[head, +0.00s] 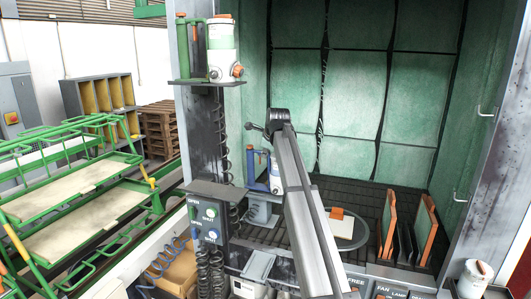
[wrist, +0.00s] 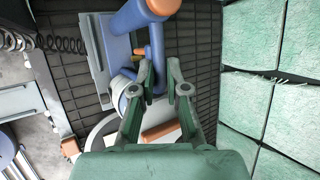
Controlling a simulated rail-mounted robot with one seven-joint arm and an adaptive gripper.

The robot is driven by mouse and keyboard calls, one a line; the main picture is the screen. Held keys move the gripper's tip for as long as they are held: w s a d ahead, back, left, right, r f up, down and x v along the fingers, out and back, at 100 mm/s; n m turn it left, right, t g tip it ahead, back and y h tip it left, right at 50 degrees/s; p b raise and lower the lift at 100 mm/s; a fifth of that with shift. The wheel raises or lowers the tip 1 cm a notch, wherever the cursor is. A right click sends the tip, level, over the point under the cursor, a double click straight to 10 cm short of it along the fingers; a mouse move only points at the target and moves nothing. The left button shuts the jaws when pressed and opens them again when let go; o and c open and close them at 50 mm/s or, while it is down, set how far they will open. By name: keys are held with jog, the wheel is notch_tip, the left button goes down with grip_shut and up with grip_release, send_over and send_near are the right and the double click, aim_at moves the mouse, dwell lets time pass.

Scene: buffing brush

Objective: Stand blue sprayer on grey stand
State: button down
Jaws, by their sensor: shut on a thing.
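The blue sprayer (head: 276,181) shows in the head view left of my arm, partly hidden by it. In the wrist view the sprayer (wrist: 153,35) has a blue body with orange ends. My gripper (wrist: 160,72) is shut on it, with a blue part between the two fingers. In the head view my arm hides the fingers. The grey stand (head: 262,211) is a grey box shape below the sprayer in the booth. A pale grey plate, perhaps its top, lies left of the sprayer in the wrist view. I cannot tell whether sprayer and stand touch.
A round white turntable (head: 352,236) with an orange block (head: 337,213) is right of my arm. Upright orange and dark panels (head: 424,232) stand farther right. A post with a shelf (head: 207,82) holding a green-and-white sprayer (head: 221,48) rises at the left. Green filter pads line the back.

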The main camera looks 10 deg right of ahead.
jog(key=shift+s+a+f, duration=0.1)
jog(key=shift+s+f, duration=0.1)
dwell(0.5)
jog(key=shift+f, duration=0.35)
dwell(1.5)
jog(key=c, duration=1.1)
grip_release()
jog(key=shift+s, duration=0.1)
